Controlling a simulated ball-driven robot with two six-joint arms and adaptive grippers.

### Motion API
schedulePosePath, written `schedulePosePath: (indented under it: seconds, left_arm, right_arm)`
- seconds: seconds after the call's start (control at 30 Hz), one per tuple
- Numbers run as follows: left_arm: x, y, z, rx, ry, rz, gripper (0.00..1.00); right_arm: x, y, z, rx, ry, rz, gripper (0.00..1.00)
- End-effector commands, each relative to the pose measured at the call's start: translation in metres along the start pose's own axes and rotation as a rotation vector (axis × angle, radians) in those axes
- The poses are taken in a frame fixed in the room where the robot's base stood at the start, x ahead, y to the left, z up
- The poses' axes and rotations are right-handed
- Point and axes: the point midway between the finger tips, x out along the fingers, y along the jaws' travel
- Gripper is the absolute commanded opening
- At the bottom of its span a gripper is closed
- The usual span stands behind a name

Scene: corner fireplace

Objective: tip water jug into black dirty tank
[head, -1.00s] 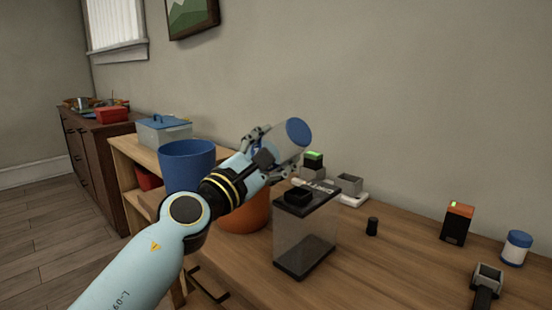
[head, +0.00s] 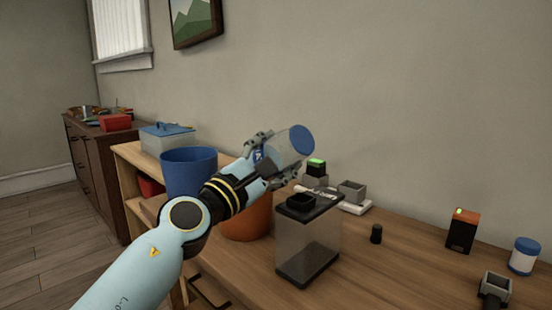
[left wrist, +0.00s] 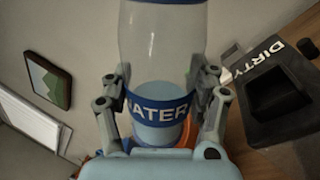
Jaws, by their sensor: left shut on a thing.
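The water jug (head: 285,148) is clear with a blue end and is tilted in the air, up and behind the dirty tank. In the left wrist view the jug (left wrist: 160,45) has a blue band lettered "WATER", and pale blue liquid shows at its lower part. My left gripper (head: 272,160) is shut around the jug. The dirty tank (head: 308,245) has clear walls, a black base and a black lid with a raised square opening. Its lid, lettered "DIRTY", is at the right of the left wrist view (left wrist: 268,125). My right gripper is not in view.
On the wooden table (head: 385,280) stand a small black cylinder (head: 376,234), an orange-black box (head: 461,230), a blue-lidded jar (head: 524,256) and a grey-topped tool (head: 495,289). A blue bucket (head: 188,172) and orange pot (head: 248,223) are left of the tank.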

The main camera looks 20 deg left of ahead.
Motion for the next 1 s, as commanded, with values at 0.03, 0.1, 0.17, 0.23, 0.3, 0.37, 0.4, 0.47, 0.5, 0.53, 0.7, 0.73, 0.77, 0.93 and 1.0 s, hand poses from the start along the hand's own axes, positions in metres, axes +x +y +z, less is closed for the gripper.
schedulePosePath:
  seconds: [0.03, 0.1, 0.17, 0.23, 0.3, 0.37, 0.4, 0.47, 0.5, 0.53, 0.7, 0.73, 0.77, 0.93, 1.0]
  left_arm:
    - [0.0, 0.001, 0.001, 0.0, -0.001, 0.002, 0.19]
    - [0.0, 0.001, 0.001, 0.0, -0.001, 0.002, 0.19]
    - [0.0, 0.001, 0.001, 0.0, -0.001, 0.002, 0.19]
    - [0.0, 0.001, 0.001, -0.001, -0.001, 0.002, 0.19]
    - [0.0, 0.001, 0.001, 0.0, -0.001, 0.002, 0.19]
    - [0.0, 0.001, 0.0, 0.003, -0.002, 0.002, 0.19]
    - [0.0, 0.001, 0.0, 0.006, -0.002, 0.002, 0.19]
    - [0.0, 0.0, -0.001, 0.014, -0.005, 0.002, 0.19]
    - [0.0, 0.0, -0.001, 0.022, -0.007, 0.002, 0.19]
    - [0.0, 0.0, -0.002, 0.028, -0.008, 0.002, 0.19]
    - [0.0, 0.0, -0.003, 0.061, -0.017, 0.002, 0.19]
    - [0.0, 0.001, -0.003, 0.064, -0.018, 0.002, 0.19]
    - [0.0, 0.001, -0.003, 0.066, -0.018, 0.002, 0.19]
    - [0.0, 0.002, -0.002, 0.067, -0.019, 0.002, 0.19]
    - [0.0, 0.002, -0.002, 0.067, -0.019, 0.002, 0.19]
  right_arm:
    - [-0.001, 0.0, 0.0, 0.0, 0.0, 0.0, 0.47]
    - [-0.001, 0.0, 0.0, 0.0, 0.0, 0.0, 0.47]
    - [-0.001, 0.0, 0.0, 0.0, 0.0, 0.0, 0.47]
    - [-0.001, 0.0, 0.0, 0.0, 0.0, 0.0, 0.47]
    - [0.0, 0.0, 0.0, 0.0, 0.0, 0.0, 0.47]
    - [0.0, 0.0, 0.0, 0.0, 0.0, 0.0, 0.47]
    - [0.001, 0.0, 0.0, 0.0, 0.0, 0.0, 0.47]
    - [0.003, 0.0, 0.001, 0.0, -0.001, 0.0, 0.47]
    - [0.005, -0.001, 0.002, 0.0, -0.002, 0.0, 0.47]
    - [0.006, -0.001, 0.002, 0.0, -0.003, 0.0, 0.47]
    - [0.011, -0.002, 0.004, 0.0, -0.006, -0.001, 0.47]
    - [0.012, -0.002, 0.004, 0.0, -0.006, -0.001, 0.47]
    - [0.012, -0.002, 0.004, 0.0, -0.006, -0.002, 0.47]
    - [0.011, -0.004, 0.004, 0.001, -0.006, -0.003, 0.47]
    - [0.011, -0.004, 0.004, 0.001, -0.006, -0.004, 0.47]
